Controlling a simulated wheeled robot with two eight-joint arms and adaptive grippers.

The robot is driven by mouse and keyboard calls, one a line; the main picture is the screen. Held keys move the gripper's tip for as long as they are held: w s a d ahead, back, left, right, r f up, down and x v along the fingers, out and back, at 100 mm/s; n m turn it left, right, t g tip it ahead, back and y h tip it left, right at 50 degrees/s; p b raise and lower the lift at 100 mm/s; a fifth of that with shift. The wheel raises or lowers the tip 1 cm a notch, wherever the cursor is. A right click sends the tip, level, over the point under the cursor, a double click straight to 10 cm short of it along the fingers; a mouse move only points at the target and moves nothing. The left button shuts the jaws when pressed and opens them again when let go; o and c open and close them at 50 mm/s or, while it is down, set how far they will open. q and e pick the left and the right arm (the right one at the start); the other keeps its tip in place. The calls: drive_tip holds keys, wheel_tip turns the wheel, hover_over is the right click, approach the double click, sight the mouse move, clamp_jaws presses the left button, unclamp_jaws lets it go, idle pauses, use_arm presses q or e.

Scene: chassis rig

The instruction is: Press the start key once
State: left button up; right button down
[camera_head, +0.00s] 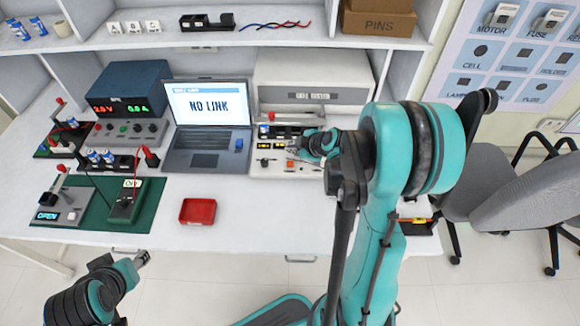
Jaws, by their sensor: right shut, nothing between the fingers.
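A white bench device (313,75) stands right of the laptop. Its front panel (262,172) has yellow lit displays and several small buttons and knobs, one of them orange-red. The labels are too small to read, so I cannot tell which one is the start key. My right gripper (292,151) is shut and empty, pointing left over the right part of this panel. It hides some of the panel, and I cannot tell whether it touches a key. My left gripper (142,258) is low at the left, in front of the table edge and away from the panel; its fingers are too small to judge.
The laptop (207,112) shows "NO LINK". A power supply (133,88) with a red and a green readout stands behind a grey control box (127,132). A green mat (142,215) and a red tray (197,211) lie in front. The white table (260,225) is clear right of the tray.

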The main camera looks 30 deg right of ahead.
sight(292, 165)
use_arm(q)
drive_tip(key=shift+f+b, duration=1.9)
drive_tip(key=shift+f, duration=0.4)
use_arm(e)
drive_tip(key=shift+f, duration=2.6)
use_arm(q)
drive_tip(key=shift+f+b, duration=0.45)
drive_tip(key=shift+b, duration=0.05)
use_arm(e)
drive_tip(key=shift+f, duration=0.45)
use_arm(q)
drive_tip(key=shift+f, duration=0.1)
use_arm(e)
drive_tip(key=shift+f, duration=0.45)
drive_tip(key=shift+r, duration=0.2)
use_arm(q)
drive_tip(key=shift+r+p, duration=0.6)
drive_tip(key=shift+r, duration=0.05)
use_arm(e)
drive_tip(key=shift+r, duration=0.75)
wheel_tip(292, 165, up, 5)
drive_tip(key=p, duration=0.4)
use_arm(q)
wheel_tip(292, 165, up, 4)
drive_tip(key=shift+f, duration=0.1)
